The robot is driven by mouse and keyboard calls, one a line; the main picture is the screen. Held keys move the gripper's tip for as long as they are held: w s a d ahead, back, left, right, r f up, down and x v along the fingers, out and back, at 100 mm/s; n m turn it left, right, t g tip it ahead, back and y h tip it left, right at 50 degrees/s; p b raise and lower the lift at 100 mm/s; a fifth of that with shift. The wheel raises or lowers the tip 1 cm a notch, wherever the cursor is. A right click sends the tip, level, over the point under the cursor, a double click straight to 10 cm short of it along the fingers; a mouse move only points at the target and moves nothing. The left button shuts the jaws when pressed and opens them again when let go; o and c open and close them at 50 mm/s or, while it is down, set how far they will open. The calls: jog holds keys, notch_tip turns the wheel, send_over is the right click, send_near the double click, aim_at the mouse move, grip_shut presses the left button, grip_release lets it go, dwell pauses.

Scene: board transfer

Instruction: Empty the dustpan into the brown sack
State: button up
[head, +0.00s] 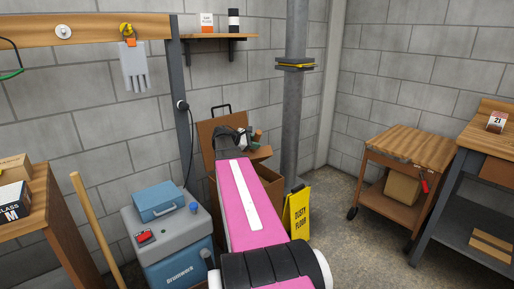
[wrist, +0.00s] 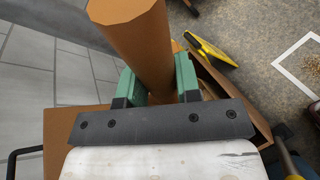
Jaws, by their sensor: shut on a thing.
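My gripper (head: 250,139) is at the end of my pink arm, above a brown open-topped container (head: 270,182) by the back wall. The container has stiff, box-like sides, and I cannot tell if it is the sack. In the wrist view my gripper (wrist: 160,82) has its green fingers closed on a thick orange-brown cylinder (wrist: 130,30), which looks like the dustpan's handle. The pan itself and any contents cannot be made out. Brown walls of the container (wrist: 235,95) show below and beside the fingers. My arm hides part of the container in the head view.
A yellow floor sign (head: 298,212) stands right of the container, near a grey pipe (head: 292,120). Blue and grey cases (head: 165,225) stand to the left. A wooden cart (head: 415,150) stands right. A white-outlined floor patch (wrist: 300,70) holds debris. Open floor lies between sign and cart.

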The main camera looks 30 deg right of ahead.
jog(key=w, duration=0.1)
jog(key=w+r, duration=0.1)
jog(key=w+n, duration=0.1)
jog(key=shift+d+r+g, duration=0.15)
jog(key=shift+d+g, duration=0.1)
jog(key=shift+g, duration=0.15)
jog(key=w+d+r+n+g, duration=0.1)
jog(key=w+r+n, duration=0.1)
jog(key=w, duration=0.5)
jog(key=shift+r+n, duration=0.2)
jog(key=shift+n, duration=0.2)
jog(key=shift+a, duration=0.1)
